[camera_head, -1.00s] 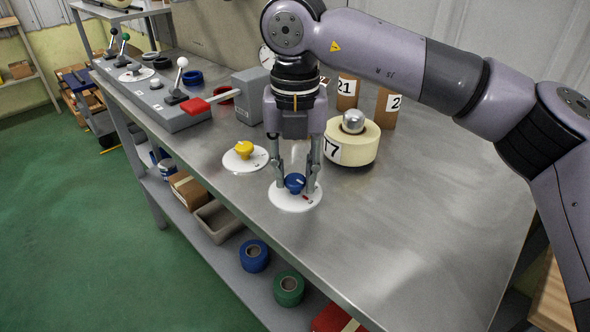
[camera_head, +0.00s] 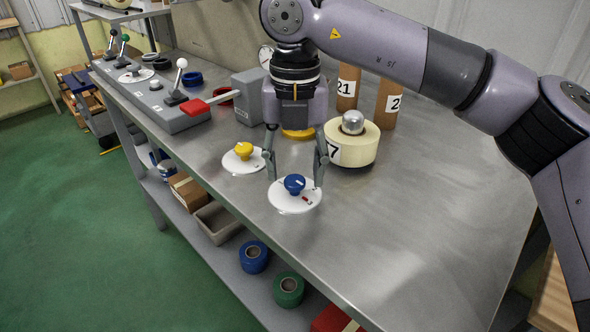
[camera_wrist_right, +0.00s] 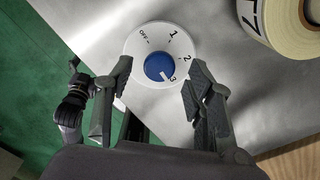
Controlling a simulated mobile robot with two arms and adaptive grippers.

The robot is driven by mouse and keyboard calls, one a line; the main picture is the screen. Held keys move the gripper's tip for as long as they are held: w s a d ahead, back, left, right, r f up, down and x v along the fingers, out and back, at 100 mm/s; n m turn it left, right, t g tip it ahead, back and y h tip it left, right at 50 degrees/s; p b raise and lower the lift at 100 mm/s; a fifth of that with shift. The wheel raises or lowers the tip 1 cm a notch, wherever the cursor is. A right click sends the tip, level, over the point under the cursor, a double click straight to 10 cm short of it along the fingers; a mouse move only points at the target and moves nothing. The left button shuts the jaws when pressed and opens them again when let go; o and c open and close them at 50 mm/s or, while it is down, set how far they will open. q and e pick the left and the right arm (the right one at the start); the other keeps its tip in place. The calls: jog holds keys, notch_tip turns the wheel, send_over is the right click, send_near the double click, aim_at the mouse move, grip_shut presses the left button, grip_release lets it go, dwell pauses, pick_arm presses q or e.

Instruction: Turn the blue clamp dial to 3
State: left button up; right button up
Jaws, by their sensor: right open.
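The blue clamp dial (camera_head: 294,184) is a blue knob on a round white plate (camera_head: 280,203) near the table's front edge. In the wrist view the plate (camera_wrist_right: 136,62) is marked OFF, 1, 2 and 3. The white line on the blue knob (camera_wrist_right: 155,64) points toward the 3. My right gripper (camera_head: 295,181) is open above the plate, pointing down. Its fingers stand apart on either side of the knob, with a clear gap on both sides. It also shows in the wrist view (camera_wrist_right: 159,67). My left gripper does not show in the head view.
A yellow knob (camera_head: 243,150) on a white plate stands just left of the blue one. A cream roll (camera_head: 362,150) with a metal top is behind right. A grey box with a red handle (camera_head: 208,102) is behind left. The table's right part is clear.

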aim_at(294, 180)
notch_tip(294, 180, up, 11)
jog(key=shift+f, duration=0.2)
jog(key=shift+a, duration=0.1)
